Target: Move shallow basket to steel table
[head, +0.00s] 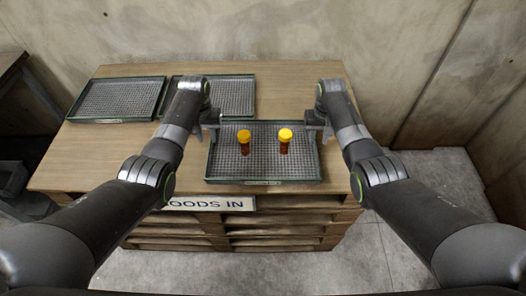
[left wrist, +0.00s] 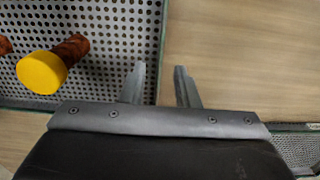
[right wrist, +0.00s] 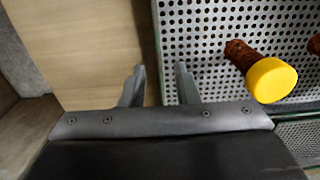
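A shallow basket (head: 264,170) with a perforated grey floor and green rim lies near the front of the wooden pallet top. Two brown bottles with yellow caps stand in it, a left one (head: 244,142) and a right one (head: 285,140). My left gripper (head: 213,124) is at the basket's left side; in the left wrist view its open fingers (left wrist: 160,84) straddle the line of the side wall. My right gripper (head: 316,122) is at the right side, its open fingers (right wrist: 160,84) likewise on either side of the wall. Gaps show between fingers and wall.
Two more shallow baskets, one at the back left (head: 118,99) and one behind my left arm (head: 236,96), lie on the wooden pallet top (head: 290,82). A dark table (head: 12,68) shows partly at the far left; its material is unclear. Walls close off the back and right.

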